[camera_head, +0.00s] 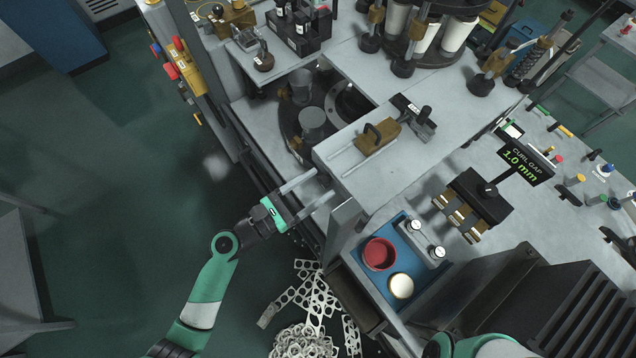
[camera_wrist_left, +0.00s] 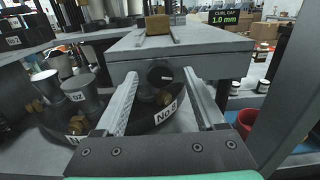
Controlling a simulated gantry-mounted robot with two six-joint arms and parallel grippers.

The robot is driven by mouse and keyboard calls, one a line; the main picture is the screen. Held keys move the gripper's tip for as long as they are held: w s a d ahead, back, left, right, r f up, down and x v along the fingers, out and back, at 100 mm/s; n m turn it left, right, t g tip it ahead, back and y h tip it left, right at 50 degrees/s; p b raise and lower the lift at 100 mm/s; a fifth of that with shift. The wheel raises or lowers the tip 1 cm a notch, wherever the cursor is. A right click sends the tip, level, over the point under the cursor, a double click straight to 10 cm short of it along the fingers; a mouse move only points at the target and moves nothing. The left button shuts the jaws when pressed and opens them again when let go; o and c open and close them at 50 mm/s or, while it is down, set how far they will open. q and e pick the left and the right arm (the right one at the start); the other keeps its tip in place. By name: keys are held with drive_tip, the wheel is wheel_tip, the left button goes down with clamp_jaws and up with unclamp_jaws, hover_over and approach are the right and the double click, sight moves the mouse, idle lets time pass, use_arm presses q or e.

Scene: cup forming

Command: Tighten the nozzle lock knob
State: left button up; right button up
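My left gripper (camera_head: 307,193) is open, its two fingers spread toward the machine just below the grey slide block. In the left wrist view the open fingers of the gripper (camera_wrist_left: 160,75) frame a short grey cylinder with a dark end (camera_wrist_left: 158,75). Nothing is held between the fingers. I cannot tell which part is the nozzle lock knob, or whether a fingertip touches anything. Only a piece of my right arm shows; its gripper is out of view.
Grey cup-shaped forms (camera_head: 312,119) stand on the turntable (camera_head: 292,122) left of the grey block (camera_head: 350,150). Punched scrap (camera_head: 312,300) lies below. The display (camera_head: 524,163) reads "CURL GAP 1.0 mm".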

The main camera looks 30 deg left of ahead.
use_arm(q)
clamp_jaws()
drive_tip(key=shift+m, duration=0.3)
drive_tip(key=m+b, duration=0.1)
drive_tip(key=m, duration=0.3)
drive_tip(key=shift+f+b, duration=0.1)
drive_tip(key=shift+b, duration=0.25)
drive_tip(key=m+b, duration=0.2)
drive_tip(key=m, duration=0.3)
drive_tip(key=m+b, duration=0.2)
drive_tip(key=m, duration=0.3)
drive_tip(key=shift+m+b, duration=1.3)
drive_tip(key=shift+m, duration=1.2)
